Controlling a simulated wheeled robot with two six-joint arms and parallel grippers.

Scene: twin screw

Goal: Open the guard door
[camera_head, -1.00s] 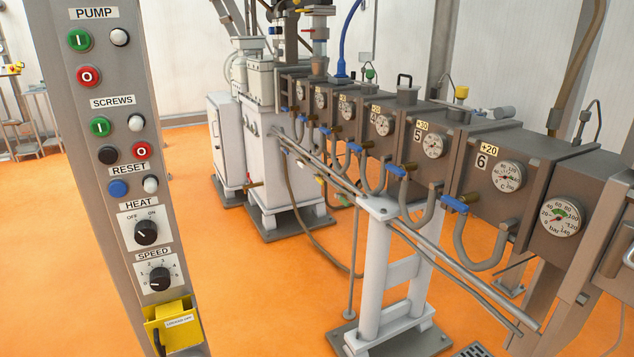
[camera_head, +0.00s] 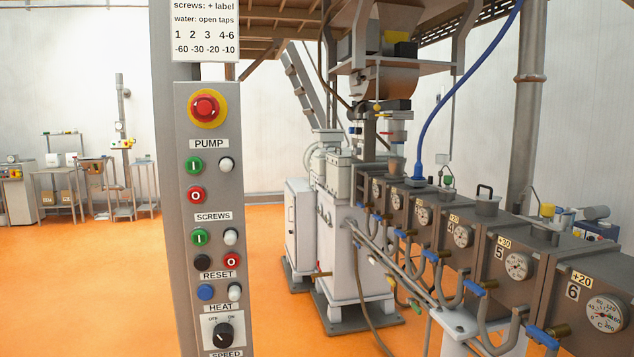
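No guard door can be made out for certain in this view. The extruder barrel (camera_head: 480,243) runs from the middle to the right edge, with numbered blocks, dial gauges and blue-handled taps. The picture cuts it off just past block 6 (camera_head: 593,305). The white cabinet (camera_head: 298,228) at the far end of the machine has a closed door. Neither of my grippers is in view.
A grey control post (camera_head: 209,140) stands close in front, with a red emergency stop (camera_head: 207,109), buttons and a heat knob (camera_head: 222,335). Orange floor (camera_head: 90,280) is open on the left. Benches (camera_head: 60,185) stand along the back wall.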

